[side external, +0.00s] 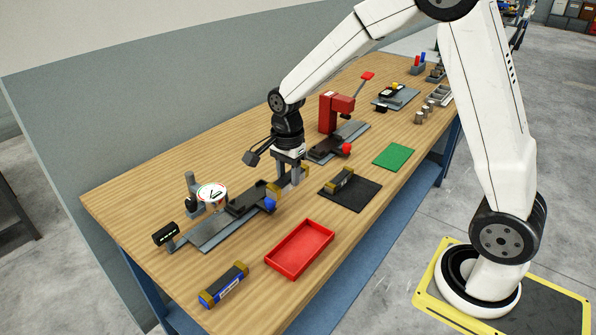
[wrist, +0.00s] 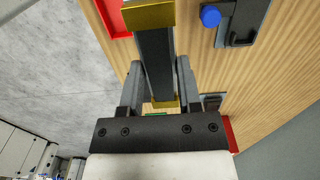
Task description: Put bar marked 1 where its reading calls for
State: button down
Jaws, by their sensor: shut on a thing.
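My gripper (side external: 290,180) is shut on a dark bar with gold ends (side external: 274,187) and holds it at the right end of the gauge fixture (side external: 210,230). In the wrist view the bar (wrist: 155,62) lies lengthwise between my fingers (wrist: 158,85). No number on it can be read. The fixture has a black cradle (side external: 247,199), a blue knob (side external: 269,204), a round dial (side external: 211,193) and a small black display (side external: 166,235), too small to read. A red tray (side external: 299,248), a black mat (side external: 367,194) and a green mat (side external: 393,156) lie nearby.
One gold-ended bar (side external: 340,180) rests on the black mat. A red press (side external: 336,112) stands behind my gripper. Other fixtures and small metal parts (side external: 425,110) fill the far end.

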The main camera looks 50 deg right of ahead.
send_near(301, 250)
jog(key=shift+f, duration=1.35)
jog(key=shift+f, duration=0.1)
jog(key=shift+f, duration=1.65)
jog(key=shift+f, duration=0.1)
jog(key=shift+c, duration=1.4)
grip_release()
notch_tip(301, 250, up, 12)
